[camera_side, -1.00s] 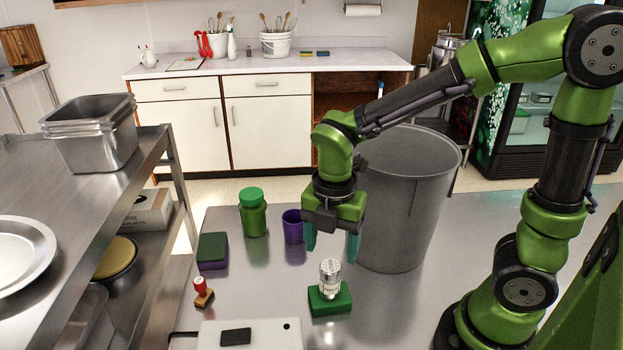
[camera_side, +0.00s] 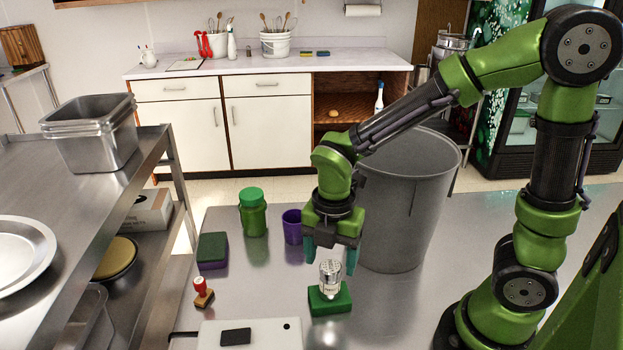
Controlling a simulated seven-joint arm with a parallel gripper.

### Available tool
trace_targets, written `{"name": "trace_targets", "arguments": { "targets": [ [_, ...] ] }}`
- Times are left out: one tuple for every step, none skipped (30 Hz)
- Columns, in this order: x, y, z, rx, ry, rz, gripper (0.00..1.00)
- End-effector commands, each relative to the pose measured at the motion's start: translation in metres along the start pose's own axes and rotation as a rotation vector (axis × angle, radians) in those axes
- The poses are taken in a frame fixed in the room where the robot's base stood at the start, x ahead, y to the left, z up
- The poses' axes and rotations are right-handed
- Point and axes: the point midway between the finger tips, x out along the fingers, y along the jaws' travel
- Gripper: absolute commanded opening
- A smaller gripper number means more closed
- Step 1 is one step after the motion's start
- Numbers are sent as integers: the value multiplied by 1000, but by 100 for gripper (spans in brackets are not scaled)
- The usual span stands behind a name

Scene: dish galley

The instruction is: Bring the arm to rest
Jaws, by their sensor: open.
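My gripper (camera_side: 331,262) is green and black with teal fingertips pointing down. It is open and empty, with its fingers apart. It hangs above and slightly behind a shaker with a perforated metal top (camera_side: 330,279). The shaker stands upright on a green block (camera_side: 330,300) on the metal table (camera_side: 400,310). I cannot tell whether the fingertips are level with the shaker's top.
A large grey bin (camera_side: 405,205) stands close behind my gripper. A purple cup (camera_side: 292,227), a green jar (camera_side: 253,213), a sponge (camera_side: 212,250), a red-handled stamp (camera_side: 203,292) and a white device (camera_side: 250,336) are to the left. The table's right front is clear.

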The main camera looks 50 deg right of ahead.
Motion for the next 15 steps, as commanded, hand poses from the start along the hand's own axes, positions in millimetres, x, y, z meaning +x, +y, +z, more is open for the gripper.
{"name": "trace_targets", "arguments": {
  "targets": [
    [12, -2, 0, -1, 1, -7, 69],
    [17, -1, 0, -1, 1, -7, 69],
    [25, -1, 0, -1, 0, -6, 69],
    [31, -1, 0, -1, 1, -6, 69],
    [36, -2, 0, 0, 1, -7, 69],
    [43, -1, 0, 0, 1, -7, 69],
    [48, -1, 0, 0, 1, -7, 69],
    [54, -1, 0, -1, 0, -6, 69],
    [60, -1, 0, -1, 0, -5, 69],
    [65, -2, 0, 0, 1, -6, 69],
    [70, -2, 0, 0, 1, -6, 69],
    [65, 0, 0, 0, 0, 4, 69],
    [59, 1, 0, 2, 0, 7, 69],
    [54, 1, 0, 2, 0, 7, 69],
    [49, 1, 0, 0, 0, 7, 69]
  ]
}}
